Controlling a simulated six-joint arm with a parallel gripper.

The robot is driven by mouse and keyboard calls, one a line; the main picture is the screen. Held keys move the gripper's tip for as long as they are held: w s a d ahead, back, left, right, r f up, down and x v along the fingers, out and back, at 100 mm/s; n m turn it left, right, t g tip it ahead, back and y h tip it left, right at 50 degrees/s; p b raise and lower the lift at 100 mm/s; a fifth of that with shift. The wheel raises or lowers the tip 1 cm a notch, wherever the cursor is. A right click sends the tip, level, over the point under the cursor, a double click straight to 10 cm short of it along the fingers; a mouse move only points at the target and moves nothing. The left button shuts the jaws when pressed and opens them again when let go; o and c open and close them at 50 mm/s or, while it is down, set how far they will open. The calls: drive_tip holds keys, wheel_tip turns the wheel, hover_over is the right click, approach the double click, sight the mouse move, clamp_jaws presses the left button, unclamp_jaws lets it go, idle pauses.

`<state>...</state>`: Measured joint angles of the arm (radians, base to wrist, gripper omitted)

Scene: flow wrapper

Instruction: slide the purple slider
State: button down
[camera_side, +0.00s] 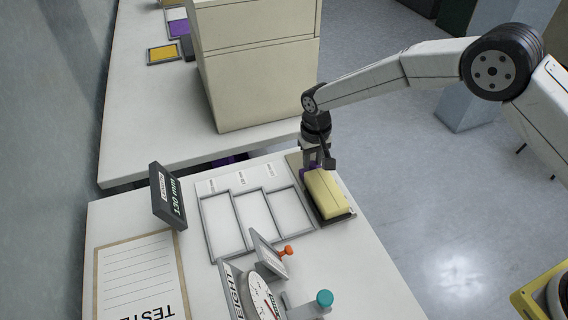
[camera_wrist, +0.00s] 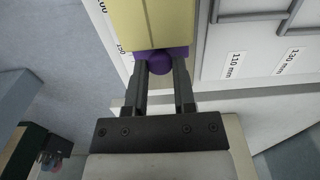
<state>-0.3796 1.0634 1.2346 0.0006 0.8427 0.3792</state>
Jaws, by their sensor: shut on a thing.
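The purple slider (camera_wrist: 160,65) shows in the wrist view as a purple block with a round knob, against the end of a pale yellow block (camera_wrist: 155,20). My gripper (camera_wrist: 160,72) is shut on the knob of the slider, one finger on each side. In the side view my gripper (camera_side: 316,163) reaches down at the far end of the yellow block (camera_side: 326,194), and only a little purple (camera_side: 304,171) shows beside it. The yellow block lies in a dark-edged holder at the table's right edge. A scale with printed numbers is partly hidden beside it in the wrist view.
Several grey-framed empty trays (camera_side: 207,226) lie left of the yellow block. A dial gauge (camera_side: 258,298), an orange knob (camera_side: 287,250) and a teal knob (camera_side: 324,298) are near the front. A large beige cabinet (camera_side: 255,70) stands behind.

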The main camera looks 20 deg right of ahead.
drive_tip(key=shift+w, duration=0.1)
idle(0.8)
drive_tip(key=shift+w, duration=2.05)
drive_tip(key=shift+c, duration=2.1)
unclamp_jaws()
drive_tip(key=shift+r, duration=0.1)
wheel_tip(320, 180, up, 8)
